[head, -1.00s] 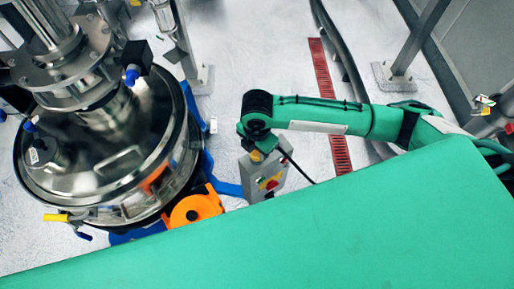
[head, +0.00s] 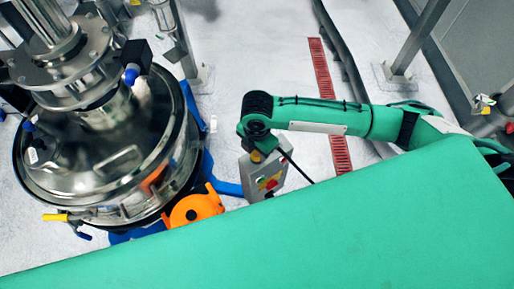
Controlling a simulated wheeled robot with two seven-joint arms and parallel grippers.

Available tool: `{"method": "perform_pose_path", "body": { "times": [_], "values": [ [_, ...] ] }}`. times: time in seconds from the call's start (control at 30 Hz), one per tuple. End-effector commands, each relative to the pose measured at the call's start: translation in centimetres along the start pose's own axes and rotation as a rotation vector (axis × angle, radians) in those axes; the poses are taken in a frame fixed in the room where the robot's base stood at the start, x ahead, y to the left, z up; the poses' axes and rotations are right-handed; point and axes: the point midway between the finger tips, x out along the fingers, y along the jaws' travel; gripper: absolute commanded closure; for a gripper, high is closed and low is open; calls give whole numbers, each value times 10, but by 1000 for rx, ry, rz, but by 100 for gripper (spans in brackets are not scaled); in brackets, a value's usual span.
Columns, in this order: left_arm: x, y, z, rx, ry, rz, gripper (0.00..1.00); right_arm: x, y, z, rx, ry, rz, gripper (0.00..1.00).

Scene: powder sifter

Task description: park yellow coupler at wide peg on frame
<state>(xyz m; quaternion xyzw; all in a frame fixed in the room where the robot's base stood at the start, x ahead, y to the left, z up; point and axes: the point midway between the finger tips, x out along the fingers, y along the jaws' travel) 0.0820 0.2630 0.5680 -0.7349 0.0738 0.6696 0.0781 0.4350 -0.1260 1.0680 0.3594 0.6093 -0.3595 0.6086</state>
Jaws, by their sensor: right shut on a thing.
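My right arm comes in from the right, with its wrist bent down at the black joint. My right gripper (head: 256,148) is mostly hidden under this wrist, and its fingers are hard to make out. It is shut on a small yellow-orange piece (head: 256,157), which looks like the yellow coupler; only a little of it shows. It appears over the grey control box. The blue frame (head: 228,188) shows in part beside and under the steel vessel. I cannot make out the wide peg. My left gripper is not in view.
The large steel sifter vessel (head: 110,160) fills the left. An orange round part (head: 193,209) is at its lower right. The grey control box (head: 262,180) with coloured buttons is below my right wrist. A red floor grate (head: 323,75) and a steel post (head: 415,40) are behind.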

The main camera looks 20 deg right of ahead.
Motion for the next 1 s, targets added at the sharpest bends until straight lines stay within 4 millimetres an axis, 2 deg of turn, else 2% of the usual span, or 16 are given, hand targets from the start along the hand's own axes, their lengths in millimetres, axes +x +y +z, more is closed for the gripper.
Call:
{"method": "perform_pose_path", "body": {
  "times": [0.67, 0.7, 0.8, 1.0],
  "values": [
    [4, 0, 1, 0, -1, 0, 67, 10, 0, 0, -1, 1, 1, 100],
    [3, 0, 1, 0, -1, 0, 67, 10, 0, 0, -1, 1, 1, 57],
    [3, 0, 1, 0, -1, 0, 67, 10, 0, 0, 0, 1, 1, 40],
    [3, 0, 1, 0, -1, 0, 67, 10, 0, 0, 0, 0, 1, 40]
  ]
}}
